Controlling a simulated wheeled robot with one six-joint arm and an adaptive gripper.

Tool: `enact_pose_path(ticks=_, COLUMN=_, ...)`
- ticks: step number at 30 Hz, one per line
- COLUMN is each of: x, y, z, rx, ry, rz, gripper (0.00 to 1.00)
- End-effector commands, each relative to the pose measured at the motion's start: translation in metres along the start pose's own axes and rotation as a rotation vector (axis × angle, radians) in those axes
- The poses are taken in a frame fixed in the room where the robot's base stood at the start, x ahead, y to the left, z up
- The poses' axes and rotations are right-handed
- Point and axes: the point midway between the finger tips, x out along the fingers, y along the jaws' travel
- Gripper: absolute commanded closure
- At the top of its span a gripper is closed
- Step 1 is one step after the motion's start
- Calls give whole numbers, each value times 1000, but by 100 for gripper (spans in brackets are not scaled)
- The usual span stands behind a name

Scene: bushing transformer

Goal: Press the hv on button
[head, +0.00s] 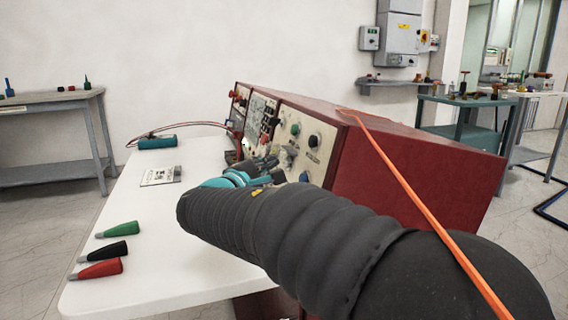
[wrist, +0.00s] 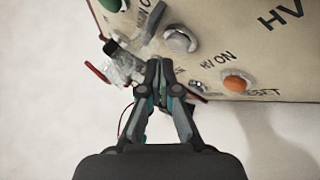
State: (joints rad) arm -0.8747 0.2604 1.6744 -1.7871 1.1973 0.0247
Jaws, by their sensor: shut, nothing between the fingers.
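The control panel (head: 293,147) is the pale front face of a red console. In the wrist view the panel (wrist: 270,60) fills the upper right, tilted. The "HV ON" lettering lies between a round silver-grey button (wrist: 180,39) and an orange button (wrist: 238,83) near the word "RESET"; I cannot tell for sure which one it names. A green button (wrist: 112,5) is at the top edge. My gripper (wrist: 158,64) is shut and empty, with its tips just below and left of the silver-grey button. Contact cannot be told. In the head view my arm partly hides the gripper.
A clear plastic-like part with a red piece (wrist: 120,65) is close left of my fingertips. A white table (head: 140,230) holds green, black and red plugs (head: 100,268) and a teal tool (head: 157,142). An orange cable (head: 420,210) crosses in front of the console.

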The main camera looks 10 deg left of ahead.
Motion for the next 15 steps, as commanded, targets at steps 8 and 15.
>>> enact_pose_path(ticks=8, x=0, y=0, z=0, rx=0, ry=0, rz=0, gripper=100)
enact_pose_path(ticks=15, x=4, y=-4, z=2, rx=0, ry=0, rz=0, gripper=100)
